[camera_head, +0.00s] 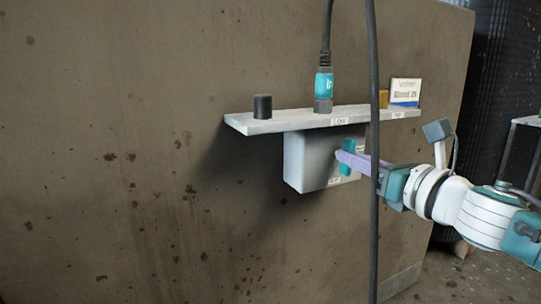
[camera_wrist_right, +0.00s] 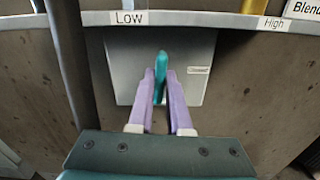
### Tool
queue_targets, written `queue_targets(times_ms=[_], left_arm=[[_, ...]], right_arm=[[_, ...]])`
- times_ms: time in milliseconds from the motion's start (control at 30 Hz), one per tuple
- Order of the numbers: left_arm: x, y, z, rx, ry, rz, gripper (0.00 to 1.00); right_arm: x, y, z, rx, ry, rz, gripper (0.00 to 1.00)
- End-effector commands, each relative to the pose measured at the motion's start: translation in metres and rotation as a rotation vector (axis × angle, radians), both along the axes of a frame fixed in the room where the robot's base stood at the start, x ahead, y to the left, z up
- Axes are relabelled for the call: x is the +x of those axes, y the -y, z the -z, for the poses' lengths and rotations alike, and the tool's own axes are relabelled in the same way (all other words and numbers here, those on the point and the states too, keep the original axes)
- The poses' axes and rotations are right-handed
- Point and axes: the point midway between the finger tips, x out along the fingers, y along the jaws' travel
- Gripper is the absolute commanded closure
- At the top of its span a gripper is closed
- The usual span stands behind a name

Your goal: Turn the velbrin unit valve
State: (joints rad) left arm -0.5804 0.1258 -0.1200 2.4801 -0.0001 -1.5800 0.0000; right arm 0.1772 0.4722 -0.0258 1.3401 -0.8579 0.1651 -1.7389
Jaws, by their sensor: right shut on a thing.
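The unit is a grey box (camera_head: 307,165) under a grey shelf (camera_head: 285,124) on a brown, stained wall panel. The box also shows in the right wrist view (camera_wrist_right: 120,70). Its valve has a teal handle (camera_head: 347,146) on the box's front, which stands roughly upright. In the right wrist view the teal handle (camera_wrist_right: 162,62) sits between the two purple fingers. My right gripper (camera_head: 345,158) reaches in from the right and is shut on the handle. The fingers hide part of the handle and its base. My left gripper is not in view.
A dark cable (camera_head: 372,60) hangs in front of the box and my right arm. The shelf carries a black knob (camera_head: 262,106), a teal connector (camera_head: 324,85), a yellow piece (camera_head: 383,98) and a "Blend" card (camera_head: 405,92). Shelf labels read "Low" (camera_wrist_right: 129,17) and "High" (camera_wrist_right: 273,24).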

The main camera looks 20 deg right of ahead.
Motion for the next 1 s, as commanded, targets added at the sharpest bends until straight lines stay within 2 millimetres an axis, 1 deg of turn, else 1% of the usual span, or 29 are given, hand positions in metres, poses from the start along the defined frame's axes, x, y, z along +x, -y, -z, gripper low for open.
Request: queue_targets(times_ms=[267,467,667,1000], left_arm=[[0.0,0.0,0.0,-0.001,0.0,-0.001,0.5],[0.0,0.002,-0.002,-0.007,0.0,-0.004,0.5],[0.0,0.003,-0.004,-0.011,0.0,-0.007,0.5],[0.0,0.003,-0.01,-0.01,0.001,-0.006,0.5]], right_arm=[[0.0,0.0,0.0,0.01,-0.001,0.0,1.0],[0.0,0.0,0.0,0.073,-0.006,0.0,1.0],[0.0,0.001,0.0,0.209,-0.018,0.001,1.0],[0.0,0.001,0.0,0.527,-0.042,0.001,1.0]])
